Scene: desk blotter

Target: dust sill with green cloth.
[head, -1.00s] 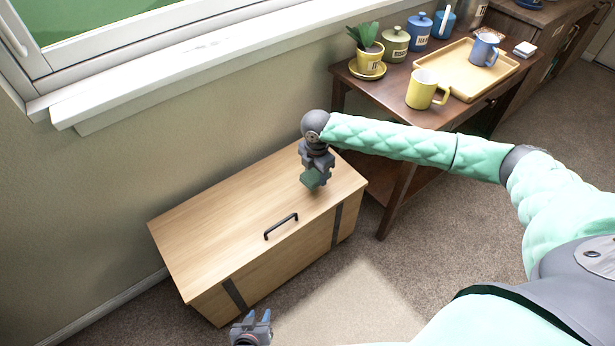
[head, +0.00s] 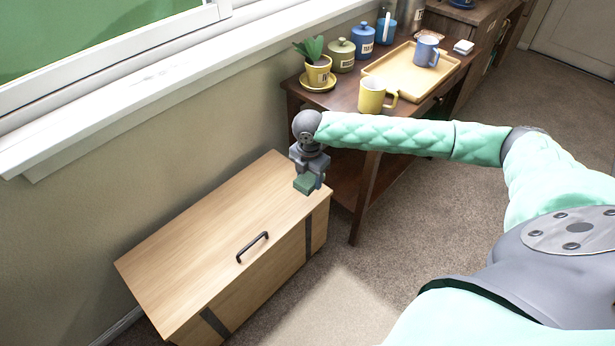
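The white window sill (head: 130,107) runs along the wall at the upper left, with faint dark marks on its top. My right gripper (head: 308,186) hangs above the right end of the wooden chest, pointing down. It is shut on the green cloth (head: 304,184), a small folded piece showing at the fingertips. The cloth is below and to the right of the sill, apart from it. My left gripper is out of the picture.
The wooden chest (head: 200,245) with a black handle (head: 252,247) stands under the sill. A dark side table (head: 340,97) holds a potted plant (head: 318,68), a yellow mug (head: 372,96), canisters and a yellow tray (head: 393,72) with a blue mug (head: 426,51). Carpet is clear at the front.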

